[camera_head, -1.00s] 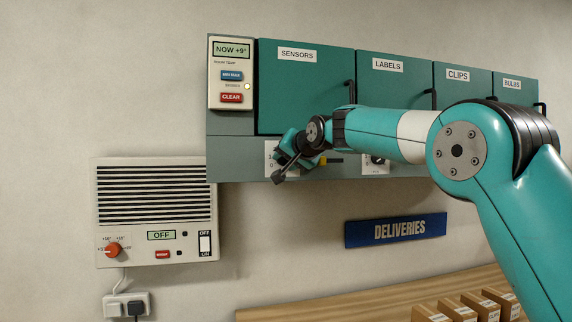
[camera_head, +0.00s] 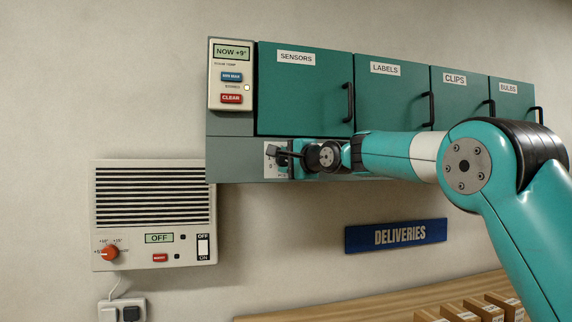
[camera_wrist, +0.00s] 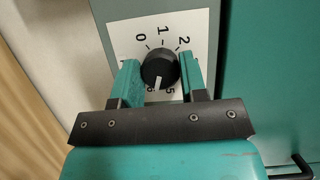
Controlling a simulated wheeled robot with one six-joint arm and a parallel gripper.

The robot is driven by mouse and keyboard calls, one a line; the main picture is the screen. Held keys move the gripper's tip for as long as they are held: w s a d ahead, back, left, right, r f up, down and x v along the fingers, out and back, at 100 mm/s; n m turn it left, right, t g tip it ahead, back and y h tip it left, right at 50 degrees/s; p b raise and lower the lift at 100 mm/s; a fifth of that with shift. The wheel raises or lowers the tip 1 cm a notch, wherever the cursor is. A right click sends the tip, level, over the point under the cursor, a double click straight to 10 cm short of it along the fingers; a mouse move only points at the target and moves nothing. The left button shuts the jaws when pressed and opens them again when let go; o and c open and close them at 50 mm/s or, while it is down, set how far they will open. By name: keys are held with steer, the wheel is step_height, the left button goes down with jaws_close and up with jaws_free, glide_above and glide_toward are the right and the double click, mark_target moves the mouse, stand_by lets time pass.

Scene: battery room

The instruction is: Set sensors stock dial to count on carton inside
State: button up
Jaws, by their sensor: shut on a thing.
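The sensors stock dial (camera_wrist: 158,66) is a black round knob on a white numbered plate (camera_wrist: 120,35) in the wrist view. Its white mark points toward the bottom of the plate, near 5 and 6; I cannot tell exactly which number. My gripper (camera_wrist: 161,72) is shut on the dial, one teal finger on each side. In the head view my gripper (camera_head: 284,154) is at the panel below the shut SENSORS door (camera_head: 305,95), hiding the dial; part of the white plate (camera_head: 269,160) shows. The carton inside is not in view.
LABELS, CLIPS and BULBS doors (camera_head: 393,92) are shut to the right, with black handles. A control panel (camera_head: 231,75) is at the left. A grey heater unit (camera_head: 155,212) hangs lower left. Below, a wooden shelf (camera_head: 300,312) holds several cartons (camera_head: 460,310) under a DELIVERIES sign (camera_head: 395,234).

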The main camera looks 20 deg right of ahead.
steer(key=shift+f+m+t+b, duration=0.15)
steer(key=shift+m+t+b, duration=0.2)
steer(key=shift+m, duration=0.65)
steer(key=o, duration=0.9)
steer(key=b+v, duration=0.6)
steer(key=v, duration=1.1)
steer(key=shift+s+d+f, duration=0.1)
steer(key=shift+s, duration=0.1)
